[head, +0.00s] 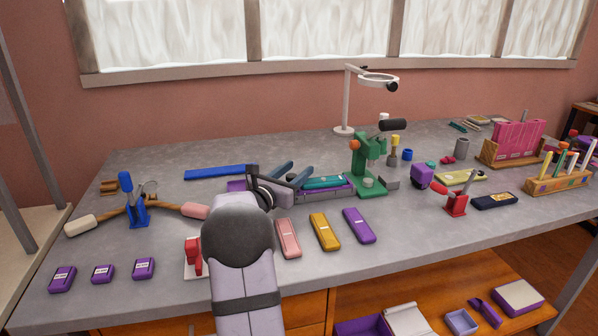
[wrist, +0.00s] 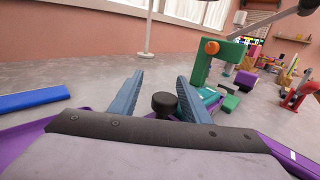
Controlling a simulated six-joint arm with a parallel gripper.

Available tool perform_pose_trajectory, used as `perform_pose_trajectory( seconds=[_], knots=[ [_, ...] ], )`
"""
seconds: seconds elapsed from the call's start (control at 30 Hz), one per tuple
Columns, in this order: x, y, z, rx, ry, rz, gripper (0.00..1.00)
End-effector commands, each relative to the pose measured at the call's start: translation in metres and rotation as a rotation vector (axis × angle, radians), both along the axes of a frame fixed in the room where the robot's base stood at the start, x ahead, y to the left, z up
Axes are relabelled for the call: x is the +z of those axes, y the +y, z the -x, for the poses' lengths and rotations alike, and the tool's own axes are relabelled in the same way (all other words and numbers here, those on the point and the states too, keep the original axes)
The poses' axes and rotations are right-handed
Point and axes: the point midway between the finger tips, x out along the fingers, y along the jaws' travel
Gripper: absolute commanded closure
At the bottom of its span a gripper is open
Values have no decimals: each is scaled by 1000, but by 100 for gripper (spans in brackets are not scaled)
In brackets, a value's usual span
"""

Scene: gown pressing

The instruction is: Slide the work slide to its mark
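The work slide (head: 323,182) appears as a teal block lying in a long purple track (head: 342,192) that runs to the green press (head: 366,165). In the wrist view a black round knob (wrist: 164,103) stands upright between my fingers, with a teal part (wrist: 208,94) beyond it near the press. My gripper (head: 291,171) is over the left part of the track. Its two blue-grey fingers are apart, one on each side of the knob, and I see no clear contact; the wrist view shows the open gap (wrist: 160,78). I cannot make out the mark.
A blue bar (head: 220,172) lies behind my gripper on the left. A pink case (head: 288,238), a yellow case (head: 324,231) and a purple case (head: 359,225) lie in front of the track. A magnifier stand (head: 344,130) rises behind the press.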

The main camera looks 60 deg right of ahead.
Motion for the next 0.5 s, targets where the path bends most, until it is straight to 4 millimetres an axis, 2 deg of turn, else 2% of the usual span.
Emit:
perform_pose_trajectory(
  seconds=[0.27, 0.5],
  knots=[
    [0, 1, 2, -4, 0, 1, 57],
    [-1, 23, 1, -2, -1, 1, 57]
  ],
)
